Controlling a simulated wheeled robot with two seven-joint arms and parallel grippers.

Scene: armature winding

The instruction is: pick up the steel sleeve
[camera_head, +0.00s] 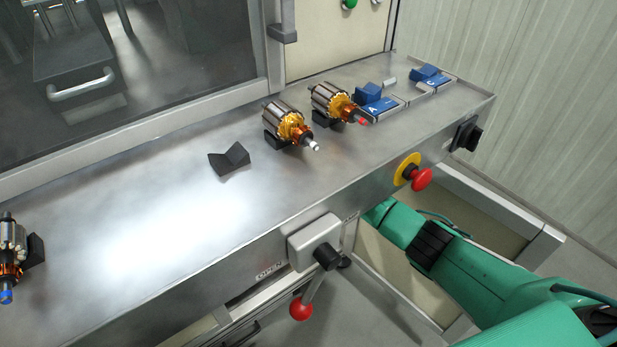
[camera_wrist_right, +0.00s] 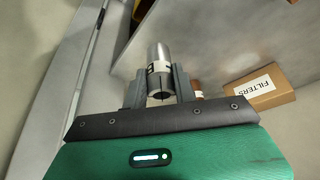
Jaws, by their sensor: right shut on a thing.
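A steel sleeve (camera_wrist_right: 158,55), a shiny silver cylinder with a pale band and a dark mark, is between the fingers of my right gripper (camera_wrist_right: 157,83) in the right wrist view. The fingers are closed on both sides of it. Its near end shows a dark opening. In the head view my green right arm comes in from the lower right and reaches under the bench's front edge, so the gripper and sleeve are hidden there. My left gripper is in neither view.
The steel bench (camera_head: 150,215) carries armatures (camera_head: 288,122), an empty black V-block (camera_head: 229,161) and blue blocks (camera_head: 381,105) marked A and C. A red stop button (camera_head: 420,179) and a knob box (camera_head: 314,240) project from its front. A FILTERS carton (camera_wrist_right: 257,88) stands right of the sleeve.

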